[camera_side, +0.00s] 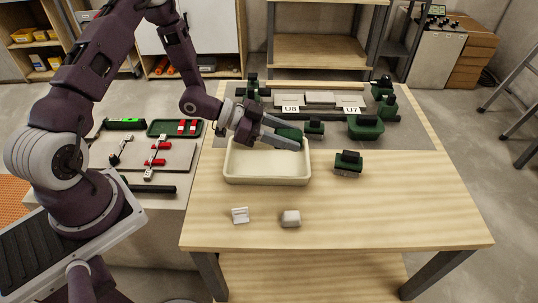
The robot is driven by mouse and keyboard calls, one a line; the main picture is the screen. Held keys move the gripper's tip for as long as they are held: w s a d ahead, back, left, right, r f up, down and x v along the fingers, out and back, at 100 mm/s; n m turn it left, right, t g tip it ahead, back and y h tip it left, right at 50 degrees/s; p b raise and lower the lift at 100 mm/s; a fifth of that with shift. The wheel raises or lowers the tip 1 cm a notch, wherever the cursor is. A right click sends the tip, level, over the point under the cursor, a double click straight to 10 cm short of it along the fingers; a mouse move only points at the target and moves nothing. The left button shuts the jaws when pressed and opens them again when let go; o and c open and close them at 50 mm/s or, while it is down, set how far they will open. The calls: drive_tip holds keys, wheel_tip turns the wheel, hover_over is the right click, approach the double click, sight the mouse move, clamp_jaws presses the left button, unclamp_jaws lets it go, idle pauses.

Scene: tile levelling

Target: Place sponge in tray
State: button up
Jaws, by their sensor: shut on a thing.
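The tray (267,181) is a cream, open, shallow tub on the wooden bench, near its back left. My gripper (287,138) reaches in from the left, over the back right part of the tray. It is shut on a dark green block (288,132), which looks like the sponge. The fingers hide part of the block. The block is at about the height of the tray's far rim or above it. I cannot tell whether it touches the tray.
A green-handled tool (348,162) stands right of the tray, and another (314,128) stands behind it. A green tub (365,127) and grey tiles (320,99) are further back. A pale block (291,218) and a white clip (240,215) lie in front. The bench's right front is clear.

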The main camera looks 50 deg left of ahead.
hover_over(268, 164)
drive_tip(key=shift+n+t, duration=0.3)
wheel_tip(268, 164, down, 10)
drive_tip(key=shift+a+r, duration=0.1)
drive_tip(key=shift+r, duration=0.05)
drive_tip(key=o, duration=1.3)
drive_tip(key=shift+o, duration=0.2)
